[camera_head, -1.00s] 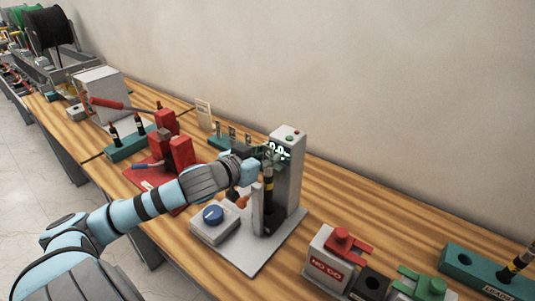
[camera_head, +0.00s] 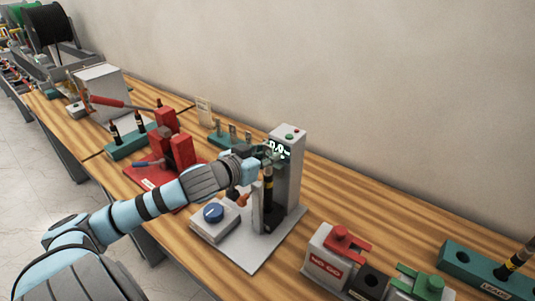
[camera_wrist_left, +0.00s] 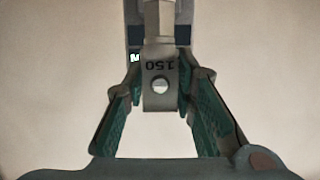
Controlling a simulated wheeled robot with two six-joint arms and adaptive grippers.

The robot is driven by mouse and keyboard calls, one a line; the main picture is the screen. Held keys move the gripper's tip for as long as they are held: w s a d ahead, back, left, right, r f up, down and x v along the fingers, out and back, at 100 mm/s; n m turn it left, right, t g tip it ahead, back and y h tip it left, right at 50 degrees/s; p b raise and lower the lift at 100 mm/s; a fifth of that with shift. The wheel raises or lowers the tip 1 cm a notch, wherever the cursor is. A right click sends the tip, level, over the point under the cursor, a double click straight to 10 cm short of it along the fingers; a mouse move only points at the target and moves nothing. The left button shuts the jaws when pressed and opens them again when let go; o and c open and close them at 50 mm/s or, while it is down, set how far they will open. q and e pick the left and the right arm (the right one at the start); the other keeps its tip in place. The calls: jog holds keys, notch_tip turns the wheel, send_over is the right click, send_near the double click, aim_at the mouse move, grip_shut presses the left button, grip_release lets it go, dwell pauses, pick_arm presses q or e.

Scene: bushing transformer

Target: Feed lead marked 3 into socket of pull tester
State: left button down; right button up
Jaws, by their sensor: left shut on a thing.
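The pull tester is a grey column (camera_head: 290,170) with a lit display, on a pale base plate (camera_head: 255,262). My left gripper (camera_head: 268,158) is at the column's upper front, shut on the lead (camera_head: 268,184). The lead is dark with yellowish bands and hangs upright beside the column, its lower end at a dark part near the base. I cannot tell how far it is in the socket. In the left wrist view, the green-padded fingers close on a grey lug (camera_wrist_left: 160,92) with a round hole, marked 150. The number 3 is not readable. My right gripper is out of view.
A red fixture (camera_head: 180,152) and a teal rack (camera_head: 130,143) are to the left. The NO GO box (camera_head: 328,262) and a teal leads holder (camera_head: 475,262) are at the right.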

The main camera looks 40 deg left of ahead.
aim_at(266, 174)
pick_arm(q)
jog(key=shift+s+f+b, duration=0.1)
jog(key=shift+f+b, duration=1.65)
jog(key=shift+f, duration=1.3)
jog(key=shift+r, duration=0.1)
notch_tip(266, 174, up, 3)
jog(key=p, duration=0.3)
jog(key=shift+p, duration=0.35)
jog(key=shift+r+p, duration=0.45)
jog(key=shift+r, duration=0.75)
jog(key=shift+f+b, duration=1.6)
jog(key=shift+f, duration=1.25)
jog(key=c, duration=1.5)
grip_release()
jog(key=shift+o, duration=1.3)
